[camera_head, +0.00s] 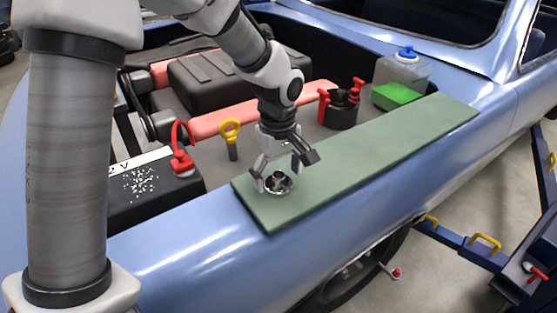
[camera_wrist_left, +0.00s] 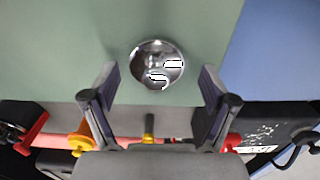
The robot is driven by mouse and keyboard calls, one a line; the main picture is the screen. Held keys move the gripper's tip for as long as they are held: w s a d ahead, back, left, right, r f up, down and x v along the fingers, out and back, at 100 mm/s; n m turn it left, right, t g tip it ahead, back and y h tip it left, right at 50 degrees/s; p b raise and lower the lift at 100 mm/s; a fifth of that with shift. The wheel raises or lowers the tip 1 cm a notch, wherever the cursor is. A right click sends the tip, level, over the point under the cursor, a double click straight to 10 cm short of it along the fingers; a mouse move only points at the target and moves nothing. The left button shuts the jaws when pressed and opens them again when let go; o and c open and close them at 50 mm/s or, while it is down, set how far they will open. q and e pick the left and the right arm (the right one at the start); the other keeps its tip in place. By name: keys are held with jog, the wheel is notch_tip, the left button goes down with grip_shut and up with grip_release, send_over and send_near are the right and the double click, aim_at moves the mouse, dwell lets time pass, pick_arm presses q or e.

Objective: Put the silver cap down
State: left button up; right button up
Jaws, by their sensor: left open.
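The silver cap (camera_head: 278,183) is a round, shiny metal piece resting on the near-left end of the green mat (camera_head: 400,138). The mat lies along the blue car's fender. My left gripper (camera_head: 285,174) is directly over the cap, with its fingers spread to either side. In the left wrist view the cap (camera_wrist_left: 157,66) lies on the mat (camera_wrist_left: 70,50), ahead of and between the open fingertips (camera_wrist_left: 157,82), with gaps on both sides. My right gripper is not in view.
The engine bay behind the mat holds a black battery (camera_head: 155,195) with a red clamp (camera_head: 181,150), a yellow dipstick handle (camera_head: 230,128), a black part with red handles (camera_head: 341,108) and a blue-capped reservoir (camera_head: 403,75). The mat's right part is clear.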

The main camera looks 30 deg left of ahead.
aim_at(279, 176)
pick_arm(q)
notch_tip(279, 176, up, 11)
jog(key=b, duration=0.3)
jog(key=shift+w+r, duration=0.15)
jog(key=shift+r, duration=0.05)
jog(key=shift+f, duration=0.1)
